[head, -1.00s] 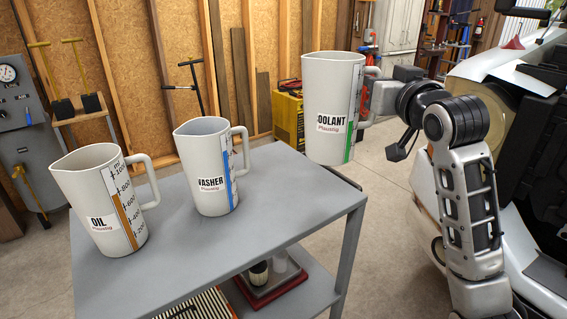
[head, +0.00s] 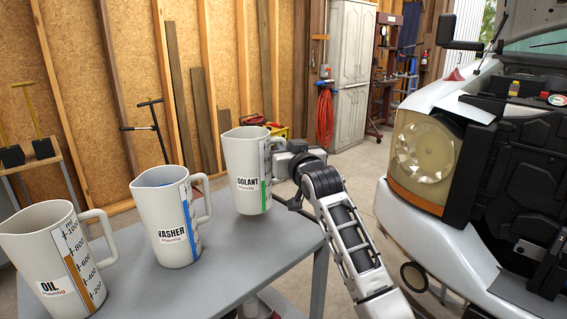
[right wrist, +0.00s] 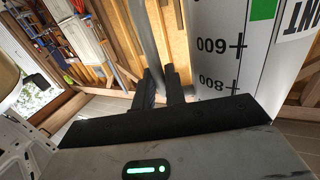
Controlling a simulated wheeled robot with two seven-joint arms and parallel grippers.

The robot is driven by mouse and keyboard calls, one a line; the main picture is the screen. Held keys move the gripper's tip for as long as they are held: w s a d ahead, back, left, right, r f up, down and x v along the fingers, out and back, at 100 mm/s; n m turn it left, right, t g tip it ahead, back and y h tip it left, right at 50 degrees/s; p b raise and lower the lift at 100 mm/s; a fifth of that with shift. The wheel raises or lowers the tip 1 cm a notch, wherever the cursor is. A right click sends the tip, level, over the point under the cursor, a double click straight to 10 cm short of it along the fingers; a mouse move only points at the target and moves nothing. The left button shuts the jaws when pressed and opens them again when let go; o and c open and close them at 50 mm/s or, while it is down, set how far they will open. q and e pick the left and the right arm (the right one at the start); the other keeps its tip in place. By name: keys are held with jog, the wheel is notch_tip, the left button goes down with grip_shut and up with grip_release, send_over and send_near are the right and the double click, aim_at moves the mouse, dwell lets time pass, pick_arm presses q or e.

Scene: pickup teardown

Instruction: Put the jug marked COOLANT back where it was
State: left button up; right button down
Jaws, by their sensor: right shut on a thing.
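The white COOLANT jug (head: 243,160), with a green level strip, is upright at the far right end of the grey cart top (head: 225,262). I cannot tell whether its base touches the cart. My right gripper (head: 282,163) is shut on its handle from the right. In the right wrist view the dark fingers (right wrist: 160,88) close around the grey handle (right wrist: 146,38), with the jug wall (right wrist: 230,50) beside them. The WASHER jug (head: 165,218), with a blue strip, and the OIL jug (head: 48,265), with a brown strip, stand upright to the left. My left gripper is out of view.
The truck's open front and headlight (head: 425,148) are to the right of my right arm. A wooden stud wall is behind the cart. Some bare cart top lies in front of the COOLANT jug. A yellow case (head: 279,131) sits behind it.

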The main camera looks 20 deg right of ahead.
jog(key=f, duration=0.2)
jog(key=shift+w+a+f+p, duration=0.1)
jog(key=shift+w+f+p, duration=0.15)
jog(key=shift+f+p, duration=0.1)
jog(key=shift+f, duration=0.2)
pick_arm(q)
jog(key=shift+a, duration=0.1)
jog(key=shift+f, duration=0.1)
pick_arm(e)
jog(key=shift+f, duration=0.15)
jog(key=c, duration=1.6)
grip_release()
jog(key=shift+f, duration=0.2)
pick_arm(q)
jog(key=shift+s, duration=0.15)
pick_arm(e)
jog(key=shift+o, duration=0.7)
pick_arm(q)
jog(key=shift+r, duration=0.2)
pick_arm(e)
jog(key=shift+r, duration=0.1)
